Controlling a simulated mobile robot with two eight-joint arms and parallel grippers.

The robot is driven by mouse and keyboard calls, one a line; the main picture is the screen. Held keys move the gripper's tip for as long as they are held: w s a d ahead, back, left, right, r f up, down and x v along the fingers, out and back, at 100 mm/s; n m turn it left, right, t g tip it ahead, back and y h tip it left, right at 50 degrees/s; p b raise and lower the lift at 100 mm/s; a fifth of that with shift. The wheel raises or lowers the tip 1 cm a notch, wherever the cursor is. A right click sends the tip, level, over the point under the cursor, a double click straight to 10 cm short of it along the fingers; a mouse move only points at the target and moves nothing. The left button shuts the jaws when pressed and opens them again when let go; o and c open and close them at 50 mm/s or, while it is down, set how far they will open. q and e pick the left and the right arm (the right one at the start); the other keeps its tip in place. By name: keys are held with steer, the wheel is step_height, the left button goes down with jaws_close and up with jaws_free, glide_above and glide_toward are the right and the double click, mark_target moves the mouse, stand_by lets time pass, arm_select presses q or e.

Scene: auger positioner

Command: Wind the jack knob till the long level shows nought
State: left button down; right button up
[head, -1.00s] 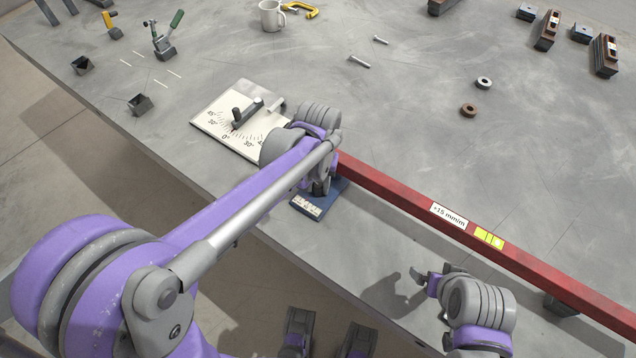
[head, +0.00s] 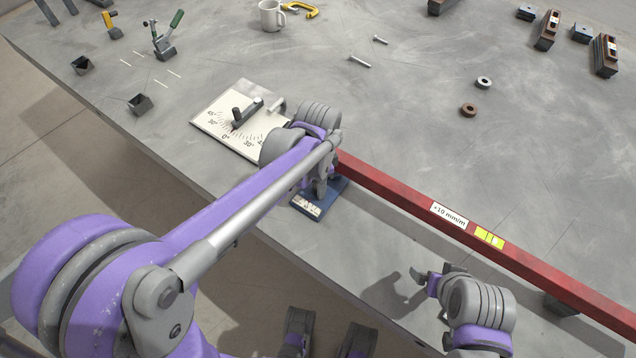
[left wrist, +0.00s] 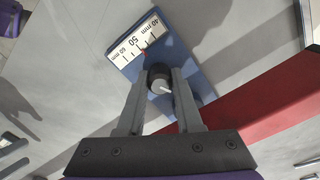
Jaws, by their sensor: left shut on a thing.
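The long level (head: 400,192) is a red bar running to the lower right, with a yellow vial (head: 489,237) and a label (head: 449,215) that seems to read +10 mm/m. Its left end is by the blue jack base (head: 307,208), partly hidden by my left arm. In the left wrist view the jack knob (left wrist: 160,78), dark with a pale mark, sits between the fingers of my left gripper (left wrist: 157,90), shut on it. The jack's white scale (left wrist: 137,43) shows 40, 50 and 60 mm, with a red pointer near 50. My right gripper (head: 428,290) is open and empty, apart from the level.
A white angle plate (head: 225,120) with a dark handle lies just beyond my left gripper. A mug (head: 270,15), a yellow clamp (head: 302,10), bolts and rings (head: 469,110) lie farther back. A dark block (head: 560,306) is under the level's right part.

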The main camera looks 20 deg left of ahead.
arm_select(q)
steer(key=m, duration=0.4)
steer(key=shift+m, duration=0.3)
steer(key=m, duration=0.5)
arm_select(e)
steer(key=shift+f, duration=0.1)
arm_select(q)
steer(key=m, duration=1)
steer(key=shift+m, duration=0.3)
steer(key=c, duration=0.6)
jaws_free()
arm_select(e)
steer(key=shift+f, duration=0.1)
arm_select(q)
step_height(320, 180, up, 11)
steer(key=shift+f+p, duration=0.1)
steer(key=shift+p, duration=0.45)
arm_select(e)
steer(key=shift+r, duration=0.75)
